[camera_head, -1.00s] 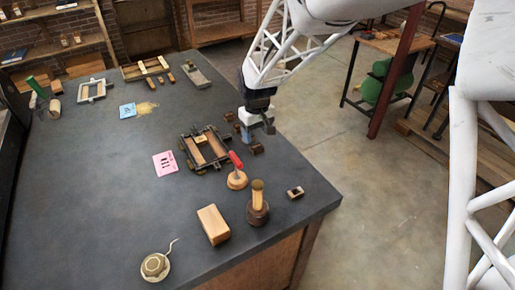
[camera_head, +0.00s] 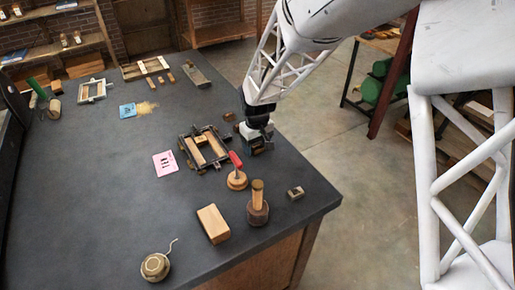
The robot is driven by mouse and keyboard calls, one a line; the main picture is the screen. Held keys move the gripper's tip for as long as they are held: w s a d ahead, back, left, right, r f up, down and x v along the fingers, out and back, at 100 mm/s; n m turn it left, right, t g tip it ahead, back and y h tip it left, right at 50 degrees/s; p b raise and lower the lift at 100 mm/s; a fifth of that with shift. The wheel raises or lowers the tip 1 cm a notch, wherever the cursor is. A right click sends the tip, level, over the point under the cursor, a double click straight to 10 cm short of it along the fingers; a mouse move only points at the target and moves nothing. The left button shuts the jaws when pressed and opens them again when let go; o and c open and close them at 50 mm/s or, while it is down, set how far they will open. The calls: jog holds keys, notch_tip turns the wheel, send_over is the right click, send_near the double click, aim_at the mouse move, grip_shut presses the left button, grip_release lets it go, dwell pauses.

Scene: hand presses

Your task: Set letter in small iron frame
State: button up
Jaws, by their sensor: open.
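The small iron frame (camera_head: 182,150) lies on the dark table right of the middle, with pale wooden strips (camera_head: 196,152) inside it. My gripper (camera_head: 258,146) is open and low at the table, just right of the frame and apart from it. It is seen small and from above. A small dark block (camera_head: 228,116) lies up and left of the gripper. The gripper hides most of the table spot beneath it, so I cannot tell whether a letter block is between its fingers.
A wooden block (camera_head: 213,223), a round pot (camera_head: 257,211) and a small hollow block (camera_head: 295,193) are nearer. A pink card (camera_head: 165,163) lies left of the frame.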

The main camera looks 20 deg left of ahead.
aim_at(258, 146)
jog(key=c, duration=0.8)
jog(key=shift+c, duration=0.2)
jog(key=shift+r, duration=0.15)
jog(key=shift+r, duration=2.35)
jog(key=shift+d, duration=0.15)
jog(key=w+d+f+m, duration=0.3)
jog(key=w+d, duration=0.5)
jog(key=d, duration=0.3)
jog(key=w+d+f+m, duration=0.2)
jog(key=d+f, duration=0.6)
jog(key=f, duration=0.4)
jog(key=w+d+f+m, duration=0.2)
jog(key=w+d+f, duration=0.2)
jog(key=d+f, duration=0.4)
jog(key=w+d+f+m, duration=0.2)
jog(key=w+d+f, duration=0.2)
jog(key=d+f, duration=0.5)
notch_tip(258, 146, down, 8)
